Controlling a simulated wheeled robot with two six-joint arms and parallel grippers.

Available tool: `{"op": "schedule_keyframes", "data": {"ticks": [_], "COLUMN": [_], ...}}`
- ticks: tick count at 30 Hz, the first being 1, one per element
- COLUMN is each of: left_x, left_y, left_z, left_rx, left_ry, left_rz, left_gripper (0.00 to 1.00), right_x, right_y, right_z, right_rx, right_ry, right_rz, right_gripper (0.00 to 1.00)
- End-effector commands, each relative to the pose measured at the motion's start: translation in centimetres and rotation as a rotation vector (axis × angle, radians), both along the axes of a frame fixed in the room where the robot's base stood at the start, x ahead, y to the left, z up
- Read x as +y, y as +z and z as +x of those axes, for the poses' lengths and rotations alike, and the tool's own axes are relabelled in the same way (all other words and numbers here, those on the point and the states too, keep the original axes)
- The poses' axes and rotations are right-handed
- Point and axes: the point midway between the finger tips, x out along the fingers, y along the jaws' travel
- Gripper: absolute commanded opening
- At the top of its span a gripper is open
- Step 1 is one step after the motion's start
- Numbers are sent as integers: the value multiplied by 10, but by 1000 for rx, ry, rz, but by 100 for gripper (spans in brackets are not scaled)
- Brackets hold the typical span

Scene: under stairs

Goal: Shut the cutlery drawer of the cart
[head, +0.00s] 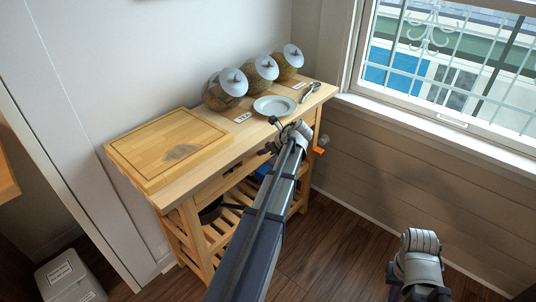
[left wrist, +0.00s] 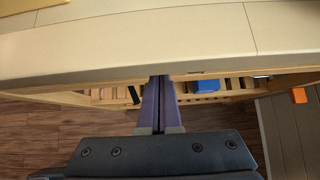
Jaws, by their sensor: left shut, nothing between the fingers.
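The wooden cart (head: 205,163) stands against the wall in the head view. Its pale top edge (left wrist: 100,60) spans the left wrist view. I cannot clearly make out the cutlery drawer; my left arm covers part of the cart's front. My left gripper (left wrist: 160,88) is shut and empty, its fingers pointing at the cart's front with their tips just at or under the edge. I cannot tell whether they touch it. In the head view my left arm hides the fingers. Part of my right arm shows at bottom right; its fingers are not visible.
On the cart top are a cutting board (head: 172,148), several lidded jars (head: 222,92), a plate (head: 274,105) and tongs (head: 309,92). A blue item (left wrist: 207,86) lies on a slatted shelf. An orange item (head: 320,149) is at the right end. A grey bin (head: 66,277) stands lower left.

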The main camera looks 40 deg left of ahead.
Motion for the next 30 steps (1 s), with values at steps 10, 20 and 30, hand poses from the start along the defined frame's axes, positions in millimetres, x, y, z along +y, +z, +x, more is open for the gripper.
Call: {"op": "schedule_keyframes", "data": {"ticks": [10, 20, 30], "left_x": [7, -11, -67], "left_y": [2, 2, 43], "left_z": [1, -2, -9], "left_rx": [-2, -3, -1], "left_ry": [2, -1, 1], "left_rz": [11, 10, 3], "left_gripper": [0, 0, 0], "right_x": [0, 0, 0], "right_y": [0, 1, 43], "right_z": [0, 0, 0], "right_rx": [0, 0, 0], "right_ry": [0, 0, 0], "right_rz": [0, 0, 0], "right_gripper": [0, 0, 0]}}
